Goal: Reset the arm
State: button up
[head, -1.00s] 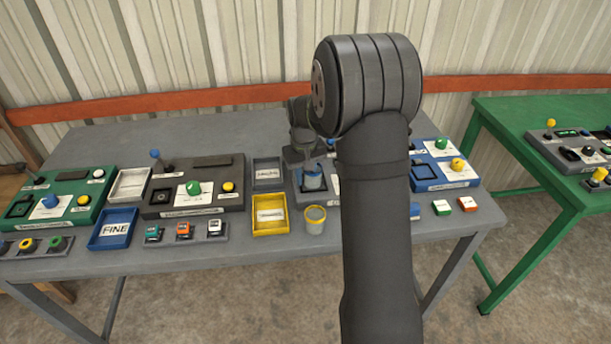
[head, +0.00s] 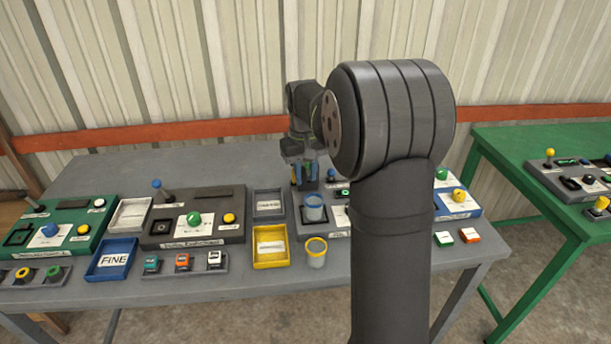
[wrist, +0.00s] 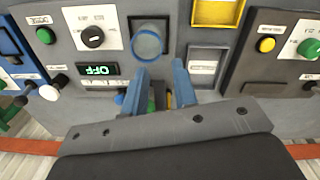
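My gripper (head: 306,184) is above the back part of the grey middle panel (head: 330,229), its blue fingers pointing down. In the wrist view its fingers (wrist: 160,68) stand apart with nothing held between them. A clear cup with a blue rim (head: 313,208) stands upright on that panel, in front of and apart from the fingers. The cup (wrist: 149,41) also shows in the wrist view, just beyond the fingertips. My own arm hides the right part of the panel in the head view.
A yellow-rimmed cup (head: 316,252) stands at the table's front beside a yellow tray (head: 270,260). Other panels, a blue tray (head: 111,273) and small blocks crowd the grey table (head: 190,330). A green table (head: 560,215) is at the right. The corrugated wall stands close behind.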

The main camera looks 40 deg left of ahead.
aim_at(307, 197)
notch_tip(307, 197, down, 12)
jog(key=shift+w+d+f, duration=0.1)
jog(key=shift+w+d, duration=0.05)
jog(key=shift+r, duration=1.8)
